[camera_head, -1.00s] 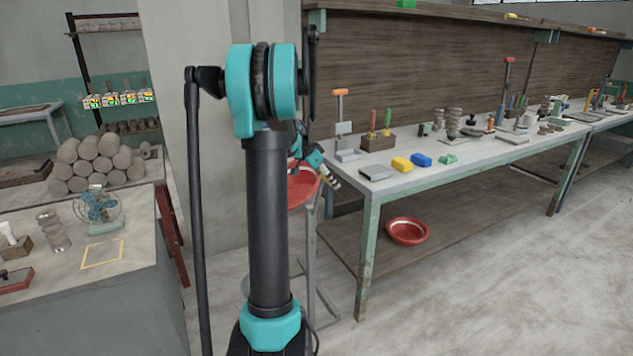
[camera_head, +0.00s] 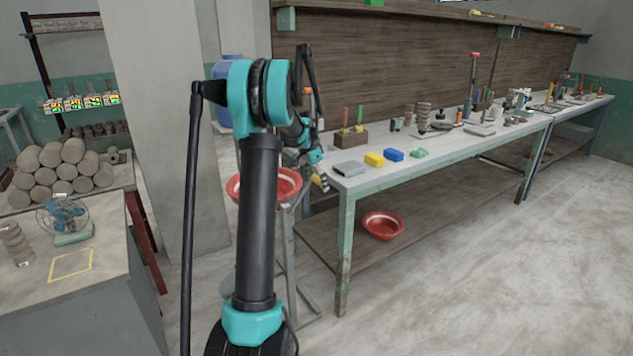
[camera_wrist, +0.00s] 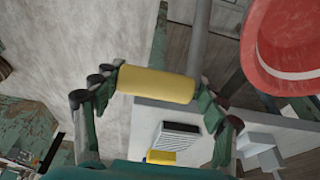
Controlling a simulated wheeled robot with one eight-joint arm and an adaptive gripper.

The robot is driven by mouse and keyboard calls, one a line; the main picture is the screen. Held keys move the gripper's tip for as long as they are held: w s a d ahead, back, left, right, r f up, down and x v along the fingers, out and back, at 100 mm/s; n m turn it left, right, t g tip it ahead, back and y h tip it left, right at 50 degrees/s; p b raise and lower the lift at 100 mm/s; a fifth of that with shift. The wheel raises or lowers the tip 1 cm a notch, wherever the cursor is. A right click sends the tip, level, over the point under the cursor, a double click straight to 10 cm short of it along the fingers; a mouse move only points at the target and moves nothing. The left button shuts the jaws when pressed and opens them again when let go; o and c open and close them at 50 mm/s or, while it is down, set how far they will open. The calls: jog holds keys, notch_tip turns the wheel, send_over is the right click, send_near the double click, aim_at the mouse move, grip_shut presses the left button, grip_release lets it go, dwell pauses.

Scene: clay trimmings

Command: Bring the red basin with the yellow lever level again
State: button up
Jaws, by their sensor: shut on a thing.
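The red basin (camera_head: 286,184) shows behind my arm in the head view, on a grey metal stand (camera_head: 290,260). My arm hides its middle; its visible rim looks close to level. The basin also fills the upper right of the wrist view (camera_wrist: 290,45). The yellow lever (camera_wrist: 157,84) has a cylindrical grip, which lies between my gripper's fingers in the wrist view. My gripper (camera_head: 318,172) is shut on it, just right of the basin and near the workbench's left end.
The long workbench (camera_head: 352,183) stands right of the stand, with a yellow block (camera_head: 375,160) and a blue block (camera_head: 393,155) on top. Another red basin (camera_head: 383,225) lies on its lower shelf. A table with a fan (camera_head: 65,220) is at left. Floor at right is clear.

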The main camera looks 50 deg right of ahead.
jog(key=shift+s+d+f, duration=0.1)
jog(key=shift+s, duration=0.4)
jog(key=o, duration=1.5)
jog(key=shift+d, duration=0.1)
jog(key=shift+w, duration=0.15)
jog(key=shift+w+a+r, duration=0.1)
jog(key=shift+a+r, duration=0.1)
jog(key=shift+r, duration=0.3)
jog(key=v, duration=1.1)
